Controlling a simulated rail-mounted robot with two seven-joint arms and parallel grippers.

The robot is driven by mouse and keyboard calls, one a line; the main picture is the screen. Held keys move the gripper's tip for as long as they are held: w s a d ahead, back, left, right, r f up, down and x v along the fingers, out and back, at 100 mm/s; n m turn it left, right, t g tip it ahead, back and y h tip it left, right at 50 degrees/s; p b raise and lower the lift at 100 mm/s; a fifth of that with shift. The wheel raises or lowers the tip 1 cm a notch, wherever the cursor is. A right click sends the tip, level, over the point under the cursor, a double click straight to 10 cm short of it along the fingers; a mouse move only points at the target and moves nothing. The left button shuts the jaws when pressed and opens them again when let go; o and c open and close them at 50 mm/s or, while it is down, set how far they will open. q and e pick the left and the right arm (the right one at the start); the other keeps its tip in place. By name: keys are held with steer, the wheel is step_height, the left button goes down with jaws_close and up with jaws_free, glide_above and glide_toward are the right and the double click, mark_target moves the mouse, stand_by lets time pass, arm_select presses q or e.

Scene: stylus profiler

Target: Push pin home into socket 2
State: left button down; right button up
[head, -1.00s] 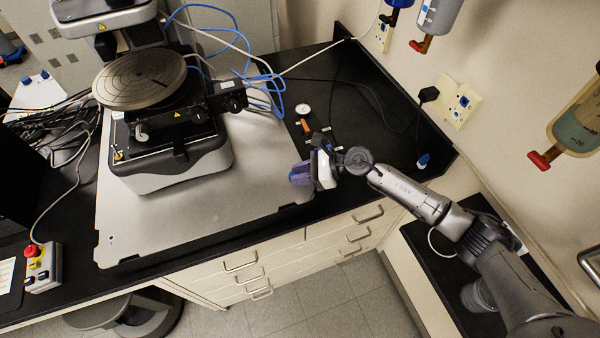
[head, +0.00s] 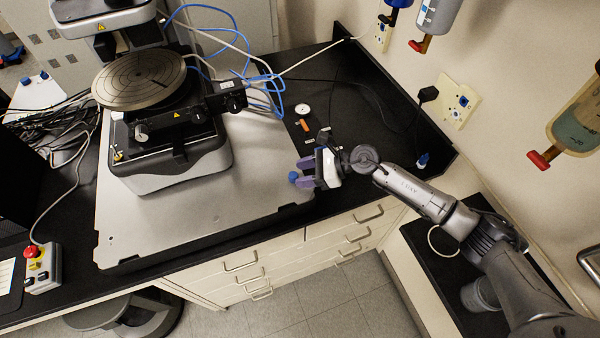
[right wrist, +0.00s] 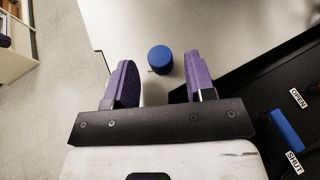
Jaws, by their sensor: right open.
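A blue round-headed pin (right wrist: 160,58) stands at the edge of the pale metal plate (head: 225,185). It also shows as a small blue spot in the head view (head: 293,177). My right gripper (head: 305,172) is open. In the right wrist view its purple fingers (right wrist: 161,66) stand on either side of the blue head, with a gap on each side. The pin's lower part and any socket beneath it are hidden under the head, so I cannot tell how deep it sits. No socket number is readable. My left gripper is not in view.
The stylus profiler with its round stage (head: 140,78) stands on the plate to the left. Labels OPEN (right wrist: 298,98) and SHUT (right wrist: 295,162) flank a blue part (right wrist: 287,130) on the black bench. An orange item (head: 304,125) and a white dial (head: 303,109) lie behind the gripper.

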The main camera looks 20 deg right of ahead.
steer(key=v, duration=0.5)
steer(key=shift+s+d+r, duration=0.1)
steer(key=shift+d+r, duration=0.05)
steer(key=shift+d, duration=0.1)
steer(key=shift+d, duration=0.1)
steer(key=b+v, duration=0.2)
steer(key=v, duration=1.1)
steer(key=shift+s+d+r+b, duration=0.15)
steer(key=shift+d+r+b, duration=0.05)
steer(key=shift+r+b, duration=0.1)
